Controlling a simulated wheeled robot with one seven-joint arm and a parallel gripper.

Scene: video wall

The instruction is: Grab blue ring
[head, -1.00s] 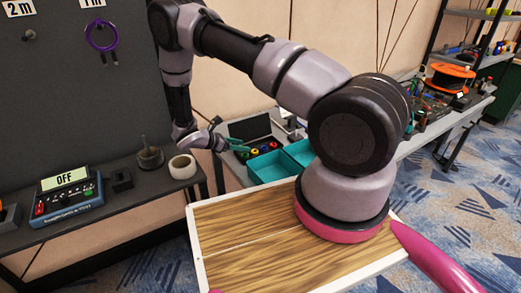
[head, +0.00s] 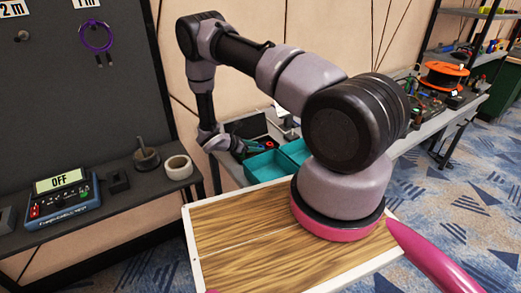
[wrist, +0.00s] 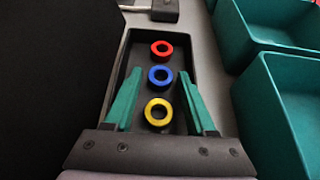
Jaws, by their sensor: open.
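The blue ring (wrist: 160,76) lies in a narrow dark tray (wrist: 200,66) between a red ring (wrist: 161,49) and a yellow ring (wrist: 158,112). My gripper (wrist: 160,82) is open and empty, with one teal finger on each side of the row. In the wrist view the blue ring shows between the fingertips. The yellow ring shows between the fingers, nearer the palm. How high the fingers are above the rings I cannot tell. In the head view my gripper (head: 252,147) is over the tray area, and the rings are hidden or too small to make out.
Teal bins (wrist: 260,104) stand close to the right of the tray. A dark surface (wrist: 60,60) fills the left of the wrist view. In the head view a roll of tape (head: 178,167) and a meter (head: 64,197) sit on the left shelf.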

